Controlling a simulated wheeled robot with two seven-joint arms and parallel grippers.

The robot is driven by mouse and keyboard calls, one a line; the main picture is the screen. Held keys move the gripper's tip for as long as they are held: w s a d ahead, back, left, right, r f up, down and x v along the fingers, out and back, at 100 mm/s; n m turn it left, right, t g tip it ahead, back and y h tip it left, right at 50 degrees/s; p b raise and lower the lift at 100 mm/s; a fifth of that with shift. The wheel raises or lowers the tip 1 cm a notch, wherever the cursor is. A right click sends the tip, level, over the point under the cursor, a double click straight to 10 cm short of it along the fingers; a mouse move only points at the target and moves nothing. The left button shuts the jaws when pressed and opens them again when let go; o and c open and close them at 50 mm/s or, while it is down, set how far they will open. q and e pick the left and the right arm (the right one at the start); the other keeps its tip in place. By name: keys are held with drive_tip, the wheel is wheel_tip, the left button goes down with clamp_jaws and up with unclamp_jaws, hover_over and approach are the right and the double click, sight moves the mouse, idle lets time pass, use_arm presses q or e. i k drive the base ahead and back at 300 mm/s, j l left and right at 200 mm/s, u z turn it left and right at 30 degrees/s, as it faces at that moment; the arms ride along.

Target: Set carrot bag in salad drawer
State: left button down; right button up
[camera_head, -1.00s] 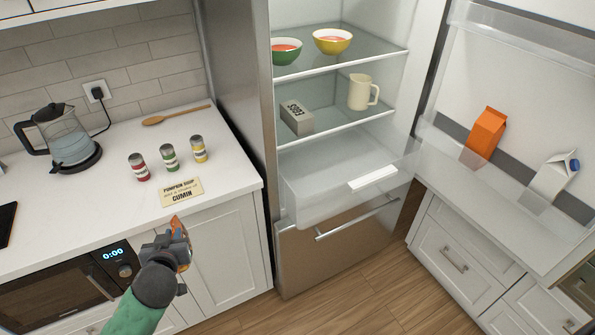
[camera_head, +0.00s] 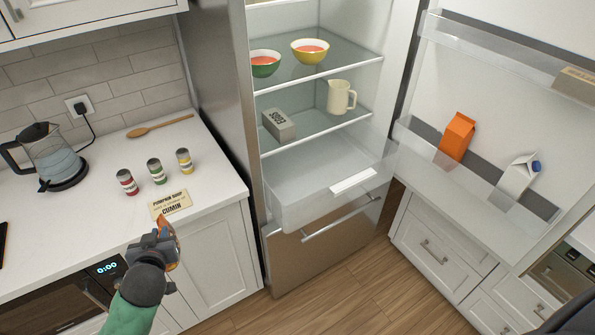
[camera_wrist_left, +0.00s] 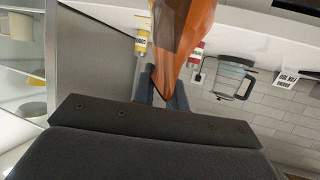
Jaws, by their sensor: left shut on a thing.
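My left gripper (camera_head: 168,243) is shut on the carrot bag, in front of the white counter's edge. In the head view only a small orange part of the carrot bag (camera_head: 174,254) shows past the gripper. In the left wrist view the carrot bag (camera_wrist_left: 182,38) is a faceted orange shape that narrows towards the fingers. The salad drawer (camera_head: 290,205) is the clear bin low in the open fridge. It is pulled out, has a white handle strip and looks empty. The gripper is left of it, clearly apart.
The fridge door stands open at right, with an orange carton (camera_head: 457,136) and a white carton (camera_head: 516,176) in its shelf. Bowls, a cream jug (camera_head: 340,97) and an egg box (camera_head: 278,125) stand on shelves above the drawer. Spice jars, a card (camera_head: 170,204) and a kettle (camera_head: 52,158) occupy the counter.

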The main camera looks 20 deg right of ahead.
sight(304, 177)
drive_tip(key=l+z, duration=0.2)
drive_tip(key=i+l+z, duration=0.2)
drive_tip(key=l, duration=0.2)
drive_tip(key=l+z, duration=0.45)
drive_tip(key=l, duration=0.15)
drive_tip(key=i+l+z, duration=0.25)
drive_tip(key=k+l, duration=0.1)
